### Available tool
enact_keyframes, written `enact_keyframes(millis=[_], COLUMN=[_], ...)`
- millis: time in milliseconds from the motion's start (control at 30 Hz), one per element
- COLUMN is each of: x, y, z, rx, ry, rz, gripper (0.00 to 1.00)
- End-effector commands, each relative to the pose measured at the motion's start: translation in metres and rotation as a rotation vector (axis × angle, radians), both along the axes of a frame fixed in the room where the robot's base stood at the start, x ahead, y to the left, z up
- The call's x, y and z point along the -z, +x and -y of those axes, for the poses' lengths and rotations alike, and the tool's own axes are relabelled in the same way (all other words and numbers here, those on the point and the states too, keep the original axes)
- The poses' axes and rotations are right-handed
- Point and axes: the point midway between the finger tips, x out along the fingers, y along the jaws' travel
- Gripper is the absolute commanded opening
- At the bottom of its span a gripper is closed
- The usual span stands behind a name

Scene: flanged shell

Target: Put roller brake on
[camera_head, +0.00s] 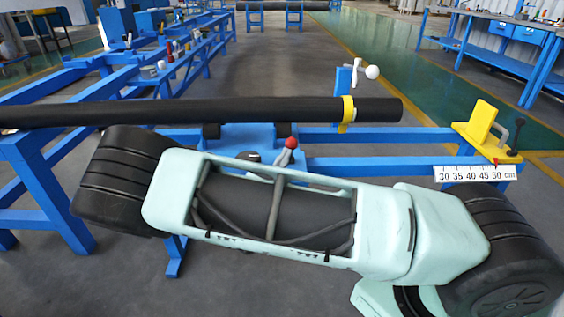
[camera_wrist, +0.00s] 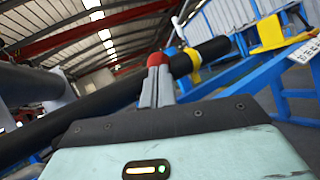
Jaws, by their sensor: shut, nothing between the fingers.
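A red ball knob (camera_head: 291,142), which looks like the roller brake's handle, shows above my pale green arm link, in front of the black pipe. In the wrist view the red knob (camera_wrist: 157,59) is right at the tips of my gripper (camera_wrist: 157,80). The grey fingers are together with no gap. I cannot tell whether they touch the knob or are just in front of it. In the head view only a short grey piece of my gripper (camera_head: 286,154) shows below the knob. The rest of the brake is hidden behind my arm.
The black pipe (camera_head: 240,110) lies across dark rollers (camera_head: 211,131) on a blue frame (camera_head: 370,166), with a yellow band (camera_head: 347,112) near its right end. A white-knobbed lever (camera_head: 371,72) stands behind it. A yellow stop (camera_head: 482,121) and a scale (camera_head: 476,173) are at the right.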

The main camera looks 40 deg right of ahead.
Motion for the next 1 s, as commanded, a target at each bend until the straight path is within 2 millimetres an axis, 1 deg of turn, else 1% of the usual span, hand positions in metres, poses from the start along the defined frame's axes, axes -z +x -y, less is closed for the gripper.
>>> enact_keyframes(millis=[233, 467, 700, 1000], x=[-0.004, -0.017, -0.036, -0.052], y=[0.001, 0.006, 0.018, 0.039], z=[0.0, 0.004, 0.012, 0.026], rx=[0.0, -0.002, 0.001, 0.002], ry=[0.007, 0.05, 0.134, 0.264], rz=[-0.01, -0.073, -0.197, -0.389], gripper=[0.0, 0.0, 0.0, 0.0])
